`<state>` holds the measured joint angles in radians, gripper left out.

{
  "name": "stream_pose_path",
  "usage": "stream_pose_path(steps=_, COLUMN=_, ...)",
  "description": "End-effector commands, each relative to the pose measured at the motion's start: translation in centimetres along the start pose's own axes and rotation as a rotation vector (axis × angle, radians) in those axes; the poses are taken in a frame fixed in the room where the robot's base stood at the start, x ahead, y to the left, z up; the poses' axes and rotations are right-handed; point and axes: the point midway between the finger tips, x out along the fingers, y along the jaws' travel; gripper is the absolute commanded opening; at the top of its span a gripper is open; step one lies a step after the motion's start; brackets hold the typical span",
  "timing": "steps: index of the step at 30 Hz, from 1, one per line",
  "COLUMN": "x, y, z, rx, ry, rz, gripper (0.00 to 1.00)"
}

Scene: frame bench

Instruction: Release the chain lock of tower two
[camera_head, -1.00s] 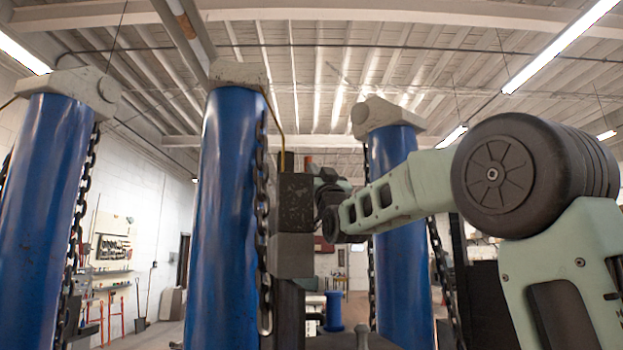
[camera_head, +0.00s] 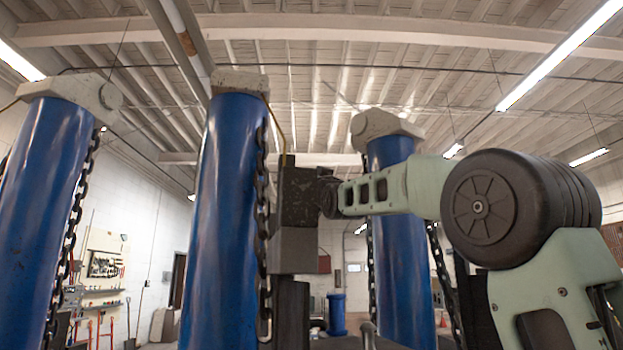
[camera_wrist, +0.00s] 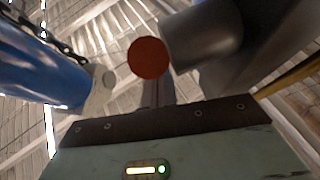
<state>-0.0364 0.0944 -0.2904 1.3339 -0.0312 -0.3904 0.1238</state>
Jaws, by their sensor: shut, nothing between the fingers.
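Tall blue towers with hanging chains stand before me; no tower number is readable. The middle tower (camera_head: 223,220) has a chain (camera_head: 262,200) down its right side. A dark box (camera_head: 297,195) with a grey block (camera_head: 295,249) below it stands beside that chain. In the wrist view my gripper (camera_wrist: 157,92) is shut and empty. A round orange-red knob (camera_wrist: 148,57) appears just beyond the fingers, beside a dark grey cylinder (camera_wrist: 203,42); contact cannot be judged.
Another blue tower (camera_head: 55,200) stands at left and one (camera_head: 403,255) at right, behind my arm. A yellow hose or cable (camera_head: 279,135) runs down by the dark box. A blue tower and chain also fill the wrist view's upper left.

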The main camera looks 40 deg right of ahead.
Motion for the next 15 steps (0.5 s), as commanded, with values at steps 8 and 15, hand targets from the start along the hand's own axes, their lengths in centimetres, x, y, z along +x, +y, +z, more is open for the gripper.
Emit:
stream_pose_path(steps=8, x=0.52, y=0.19, z=0.42, rx=0.014, ry=-0.095, rz=0.014, gripper=0.0)
stream_pose_path(steps=15, x=0.59, y=0.2, z=0.64, rx=0.017, ry=-0.121, rz=0.018, gripper=0.0)
